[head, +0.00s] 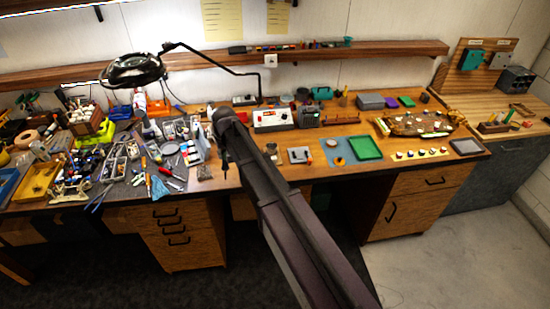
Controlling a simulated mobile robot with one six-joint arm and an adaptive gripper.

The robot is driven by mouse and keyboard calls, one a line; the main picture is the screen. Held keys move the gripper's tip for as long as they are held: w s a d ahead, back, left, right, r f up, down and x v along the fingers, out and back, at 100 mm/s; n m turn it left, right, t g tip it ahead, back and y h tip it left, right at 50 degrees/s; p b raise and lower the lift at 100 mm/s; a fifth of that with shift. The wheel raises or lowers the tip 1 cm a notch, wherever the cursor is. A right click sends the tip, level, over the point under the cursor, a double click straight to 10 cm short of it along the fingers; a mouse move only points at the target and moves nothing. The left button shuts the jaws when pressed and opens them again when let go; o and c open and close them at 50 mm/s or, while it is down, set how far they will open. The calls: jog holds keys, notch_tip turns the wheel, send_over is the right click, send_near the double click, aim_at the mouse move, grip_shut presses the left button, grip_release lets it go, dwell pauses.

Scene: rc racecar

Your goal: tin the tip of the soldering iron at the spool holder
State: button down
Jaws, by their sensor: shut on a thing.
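My arm reaches across the bench from the lower right. My gripper (222,150) hangs at its far end over the middle of the bench, small and partly hidden by the arm. A thin dark piece, probably the soldering iron (224,171), points down from it. A white box with a red part (273,119), perhaps the soldering station, stands just right of the arm's end. I cannot clearly pick out the spool holder. A small metallic stand (204,172) is just left of the gripper, but I cannot tell what it is. The iron's tip is too small to judge.
A black magnifier lamp (133,70) on a jointed arm overhangs the left bench. Tools and parts crowd the left side. A green tray (365,147) and a wooden board with parts (415,123) lie to the right. A wall shelf (320,54) runs behind.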

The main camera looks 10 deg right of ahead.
jog(key=shift+f, duration=0.15)
jog(key=s+d+b+x, duration=0.1)
jog(key=s+b+x, duration=0.1)
jog(key=b+x, duration=1.1)
jog(key=shift+s+d+f+b, duration=0.2)
jog(key=shift+s+f+b, duration=0.05)
jog(key=shift+f+b, duration=0.5)
